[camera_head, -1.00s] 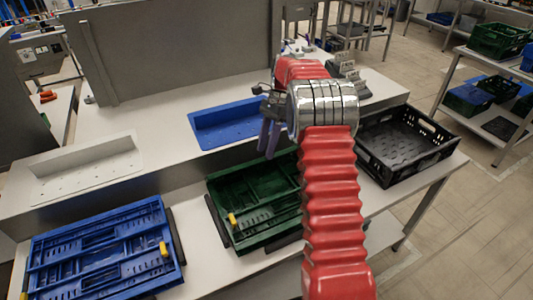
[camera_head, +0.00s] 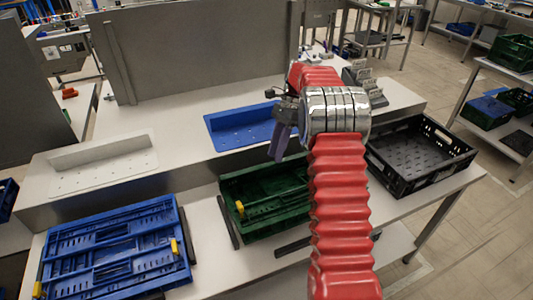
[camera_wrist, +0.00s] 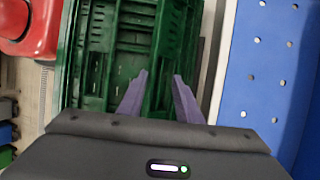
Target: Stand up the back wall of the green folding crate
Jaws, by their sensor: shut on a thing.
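The green folding crate (camera_head: 262,222) sits on the front bench, partly hidden behind my arm in the head view. It looks low, with its panels folded in, and a yellow latch (camera_head: 240,210) shows at its left end. In the wrist view its green slatted panels (camera_wrist: 112,45) fill the middle. My gripper (camera_wrist: 160,75) points down at the crate's back side, with a green part between its two purple fingers. It is shut on the crate's back wall, which still looks low. The exact contact is hard to see. The gripper's fingers (camera_head: 279,143) show above the crate's back edge in the head view.
A folded blue crate (camera_head: 115,250) lies to the left and an open black crate (camera_head: 440,172) to the right. A blue tray (camera_head: 240,126) and a white tray (camera_head: 102,165) sit on the raised ledge behind. Dark strips (camera_head: 228,222) lie on the bench around the green crate.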

